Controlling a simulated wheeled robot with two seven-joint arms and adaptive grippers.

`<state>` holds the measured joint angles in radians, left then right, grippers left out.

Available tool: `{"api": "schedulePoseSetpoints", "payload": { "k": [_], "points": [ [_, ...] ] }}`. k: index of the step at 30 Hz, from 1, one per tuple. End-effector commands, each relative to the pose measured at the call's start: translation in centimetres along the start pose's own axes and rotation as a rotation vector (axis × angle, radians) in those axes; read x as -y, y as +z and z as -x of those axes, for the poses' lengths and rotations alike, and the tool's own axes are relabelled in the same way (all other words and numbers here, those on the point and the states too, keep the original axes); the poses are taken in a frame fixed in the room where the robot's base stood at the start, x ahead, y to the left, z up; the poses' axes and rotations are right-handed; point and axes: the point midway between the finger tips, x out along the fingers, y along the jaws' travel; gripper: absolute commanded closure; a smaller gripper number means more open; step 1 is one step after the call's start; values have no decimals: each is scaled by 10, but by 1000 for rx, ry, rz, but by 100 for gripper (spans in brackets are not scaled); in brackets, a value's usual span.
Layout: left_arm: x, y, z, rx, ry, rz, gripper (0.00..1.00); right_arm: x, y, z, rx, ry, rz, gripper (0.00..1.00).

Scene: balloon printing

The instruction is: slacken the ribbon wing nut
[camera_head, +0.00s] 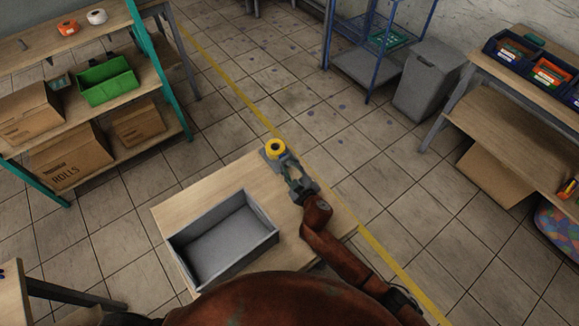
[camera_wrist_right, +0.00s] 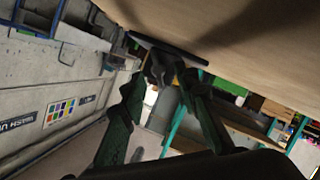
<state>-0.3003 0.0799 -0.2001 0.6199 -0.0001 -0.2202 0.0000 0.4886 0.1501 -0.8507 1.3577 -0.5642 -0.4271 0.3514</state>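My right gripper (camera_head: 284,162) reaches in beside this holder from the near side. In the right wrist view, the two dark green fingers (camera_wrist_right: 162,80) stand apart. A dark part with a long flat bar (camera_wrist_right: 168,48) and a rounded knob (camera_wrist_right: 158,70) shows between and beyond the fingertips; it may be the wing nut, but I cannot tell for sure. Contact with the fingers is not clear. My left gripper is not in view.
A grey open bin (camera_head: 222,242), empty, stands on the table (camera_head: 185,205) left of my right arm. Shelves with boxes and a green tray (camera_head: 107,82) stand at left. A grey waste bin (camera_head: 430,80) and a workbench (camera_head: 510,110) are at right. The tiled floor between is clear.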

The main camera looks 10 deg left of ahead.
Motion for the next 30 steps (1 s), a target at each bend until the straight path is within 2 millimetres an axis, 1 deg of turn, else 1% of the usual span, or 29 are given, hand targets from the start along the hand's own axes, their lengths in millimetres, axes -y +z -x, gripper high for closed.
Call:
{"api": "schedulePoseSetpoints", "payload": {
  "k": [7, 11, 14, 21, 24, 27, 30],
  "points": [
    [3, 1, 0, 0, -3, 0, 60, 0, 0, 3, 0, 0, 0, 72],
    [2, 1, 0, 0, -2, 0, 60, 0, 1, 15, 0, 0, -1, 72],
    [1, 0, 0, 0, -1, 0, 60, 1, 1, 32, 0, -1, 0, 72],
    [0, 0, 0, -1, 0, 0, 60, 0, 1, 81, 0, -1, -1, 72],
    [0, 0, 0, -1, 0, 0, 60, 1, 1, 98, 1, -1, -1, 72],
    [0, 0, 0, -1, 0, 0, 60, 1, 1, 110, 0, -1, -1, 72],
    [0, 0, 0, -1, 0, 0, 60, 0, 0, 117, 0, -1, -1, 72]
  ]
}}
